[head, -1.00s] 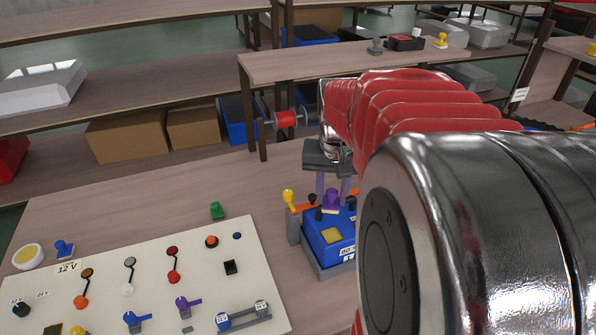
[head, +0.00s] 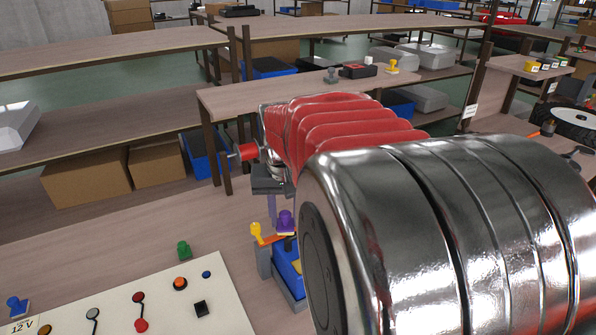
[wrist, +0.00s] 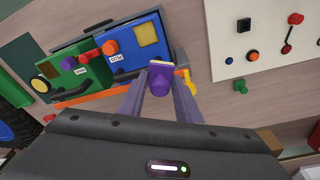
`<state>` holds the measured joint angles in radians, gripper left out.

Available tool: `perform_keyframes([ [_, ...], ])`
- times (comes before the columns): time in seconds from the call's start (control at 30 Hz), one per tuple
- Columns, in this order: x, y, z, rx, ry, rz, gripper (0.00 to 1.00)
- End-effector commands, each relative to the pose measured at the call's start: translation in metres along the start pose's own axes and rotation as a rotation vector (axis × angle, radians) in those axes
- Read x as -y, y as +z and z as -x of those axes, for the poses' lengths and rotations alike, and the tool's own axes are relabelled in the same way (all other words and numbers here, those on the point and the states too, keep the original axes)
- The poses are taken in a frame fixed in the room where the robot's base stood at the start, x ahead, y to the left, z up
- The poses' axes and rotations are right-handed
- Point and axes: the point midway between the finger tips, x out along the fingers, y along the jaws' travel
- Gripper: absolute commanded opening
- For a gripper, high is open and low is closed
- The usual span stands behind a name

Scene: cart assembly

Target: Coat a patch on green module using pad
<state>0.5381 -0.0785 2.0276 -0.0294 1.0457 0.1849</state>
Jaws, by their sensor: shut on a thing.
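My gripper (wrist: 162,90) has purple fingers closed on the purple pad (wrist: 161,76), seen in the wrist view; the pad also shows in the head view (head: 286,220). The green module (wrist: 72,72) lies at the left in the wrist view, with a round yellow part and dark and red knobs. It is left of the pad and the two look apart. In the head view the green module is hidden behind my arm. The pad's underside is not visible.
The blue module (wrist: 120,62) with a yellow square sits beside the green one; part shows in the head view (head: 288,267). A yellow-handled piece (head: 256,232) stands at its near corner. A cream panel (head: 215,290) with knobs and levers lies left. Bare table separates them.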

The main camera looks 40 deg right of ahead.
Motion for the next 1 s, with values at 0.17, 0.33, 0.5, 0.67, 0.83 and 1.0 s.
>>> perform_keyframes([
  [0.17,0.059,-0.030,0.005,0.001,-0.013,0.086,0.10],
  [0.33,0.125,-0.051,0.009,0.002,-0.025,0.170,0.10],
  [0.5,0.195,-0.061,0.011,0.002,-0.038,0.252,0.10],
  [0.67,0.262,-0.059,0.011,0.001,-0.049,0.326,0.10],
  [0.83,0.317,-0.052,0.011,0.000,-0.058,0.383,0.10],
  [1.0,0.338,-0.047,0.011,0.000,-0.061,0.406,0.10],
])
